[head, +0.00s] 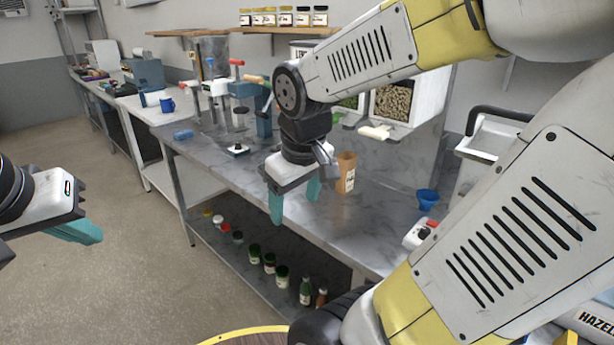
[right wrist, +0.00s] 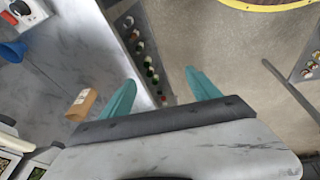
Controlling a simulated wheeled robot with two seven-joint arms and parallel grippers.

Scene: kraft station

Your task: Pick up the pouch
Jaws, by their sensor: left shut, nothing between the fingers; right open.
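The brown paper pouch (head: 346,173) stands upright on the metal worktop in the head view, with a pale label on its front. It also shows in the right wrist view (right wrist: 81,104), left of the fingers. My right gripper (head: 295,203) has its teal fingers apart and empty, pointing down. My left gripper (head: 88,236) is shut and empty over the floor at the far left.
Sealing presses (head: 240,110) stand behind left, and a dispenser (head: 405,100) behind. Jars and bottles (head: 270,262) fill the lower shelf.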

